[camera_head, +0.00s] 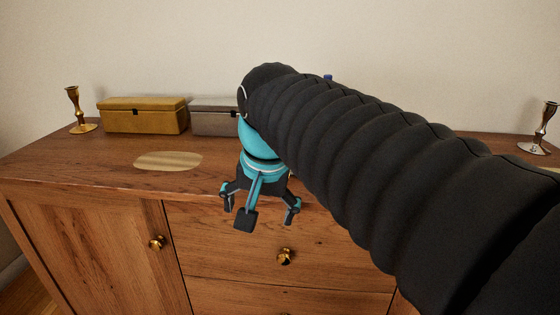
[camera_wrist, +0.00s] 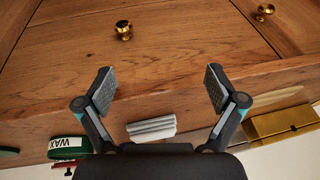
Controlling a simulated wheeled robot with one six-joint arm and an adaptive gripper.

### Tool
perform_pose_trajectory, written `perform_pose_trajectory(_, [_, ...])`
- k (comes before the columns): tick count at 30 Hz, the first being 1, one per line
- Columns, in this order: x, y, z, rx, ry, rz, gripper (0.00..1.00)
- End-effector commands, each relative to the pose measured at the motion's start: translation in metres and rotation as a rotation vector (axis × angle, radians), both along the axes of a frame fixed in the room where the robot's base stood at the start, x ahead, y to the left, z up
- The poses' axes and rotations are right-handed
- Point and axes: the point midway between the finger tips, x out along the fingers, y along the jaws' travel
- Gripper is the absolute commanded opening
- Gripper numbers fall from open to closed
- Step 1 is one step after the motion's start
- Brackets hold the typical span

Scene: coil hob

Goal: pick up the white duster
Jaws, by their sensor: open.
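A white ridged piece that looks like the duster (camera_wrist: 151,128) lies on the wooden dresser top (camera_wrist: 195,95) in the wrist view. It is low in the picture, between the bases of the fingers and nearer the left one; its lower edge is close to my gripper's dark body. My gripper (camera_wrist: 160,88) is open with nothing between its fingertips, which reach past the duster toward the drawer side. In the head view my gripper (camera_head: 264,214) hangs at the dresser's front edge, and my arm hides the top behind it, so the duster does not show there.
A green wax tin (camera_wrist: 68,148) stands left of the duster in the wrist view. In the head view a mustard box (camera_head: 145,118), a grey box (camera_head: 213,121) and a brass candlestick (camera_head: 76,108) stand at the back left. A silver candlestick (camera_head: 541,130) is far right. A pale oval (camera_head: 168,161) lies left.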

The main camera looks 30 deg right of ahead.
Motion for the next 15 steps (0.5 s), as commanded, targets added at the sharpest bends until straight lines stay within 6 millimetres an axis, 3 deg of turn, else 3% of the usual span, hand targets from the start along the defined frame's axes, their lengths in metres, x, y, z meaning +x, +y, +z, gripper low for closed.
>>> perform_pose_trajectory(1, [0.016, -0.008, 0.017, 0.030, 0.023, -0.102, 0.94])
perform_pose_trajectory(6, [0.055, -0.034, 0.067, 0.126, 0.095, -0.458, 0.94])
perform_pose_trajectory(15, [0.108, -0.086, 0.127, 0.239, 0.203, -1.079, 0.94])
